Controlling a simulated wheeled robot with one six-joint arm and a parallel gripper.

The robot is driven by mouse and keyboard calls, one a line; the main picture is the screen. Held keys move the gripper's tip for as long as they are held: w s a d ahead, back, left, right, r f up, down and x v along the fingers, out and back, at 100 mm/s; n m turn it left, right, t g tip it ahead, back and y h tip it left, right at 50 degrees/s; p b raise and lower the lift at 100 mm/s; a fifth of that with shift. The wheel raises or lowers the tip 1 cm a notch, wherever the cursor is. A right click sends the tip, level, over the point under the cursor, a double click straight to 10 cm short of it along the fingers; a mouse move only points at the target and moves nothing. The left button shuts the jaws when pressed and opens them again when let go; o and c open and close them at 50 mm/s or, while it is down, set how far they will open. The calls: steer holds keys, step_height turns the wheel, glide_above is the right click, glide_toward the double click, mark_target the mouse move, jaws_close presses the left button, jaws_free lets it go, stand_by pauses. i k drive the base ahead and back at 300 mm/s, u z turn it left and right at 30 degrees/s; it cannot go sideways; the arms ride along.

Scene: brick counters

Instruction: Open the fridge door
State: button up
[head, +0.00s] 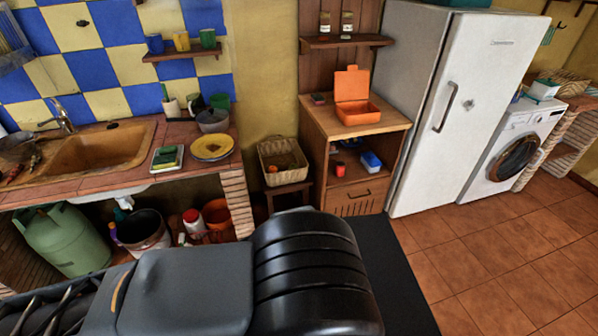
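A tall white fridge (440,110) stands at the back right in the head view. Its front door (485,95) faces right and toward me and looks shut. A long grey handle (445,107) runs upright along the left side of the door. A small dark mark sits on the door right of the handle. My gripper does not show in this view; only dark parts of my own body fill the bottom of the picture.
A wooden cabinet (353,130) with an orange open box (356,100) stands just left of the fridge. A white washing machine (513,150) stands to its right. The tiled floor (490,250) in front is clear. A sink counter (75,185) is at left.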

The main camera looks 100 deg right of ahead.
mark_target(485, 57)
steer(key=z, duration=4.55)
steer(key=i, duration=2.35)
steer(key=u, duration=0.45)
